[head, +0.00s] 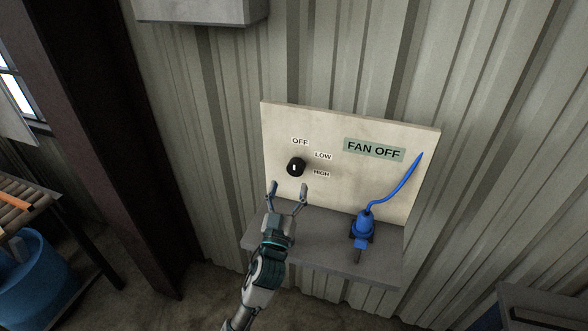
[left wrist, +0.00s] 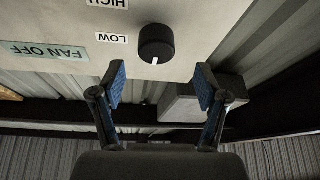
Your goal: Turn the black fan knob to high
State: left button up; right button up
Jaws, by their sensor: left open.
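The black fan knob (head: 296,167) is on a pale panel (head: 350,185) on the corrugated wall. Its white mark points up toward the OFF label; LOW and HIGH labels are to its right. A FAN OFF sign (head: 374,149) is at the panel's upper right. My left gripper (head: 288,188) is open and empty, just below the knob in the head view and apart from it. In the left wrist view, the knob (left wrist: 156,44) appears upside down, beyond and between the two open fingertips (left wrist: 160,85). My right gripper is not in view.
A grey shelf (head: 325,246) juts out under the panel. A blue plug-like device (head: 362,226) with a blue cable stands on its right part. A grey box (head: 200,10) is on the wall above. A dark post (head: 100,140) stands at left.

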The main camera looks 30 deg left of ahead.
aim_at(298, 173)
pick_arm(q)
jog(key=x, duration=0.2)
jog(key=d+x, duration=0.1)
jog(key=x, duration=0.3)
jog(key=shift+w+d+f, duration=0.15)
jog(key=shift+w, duration=0.1)
jog(key=shift+w+a, duration=0.45)
jog(key=shift+a, duration=0.5)
jog(key=shift+d, duration=0.45)
jog(key=c, duration=1.2)
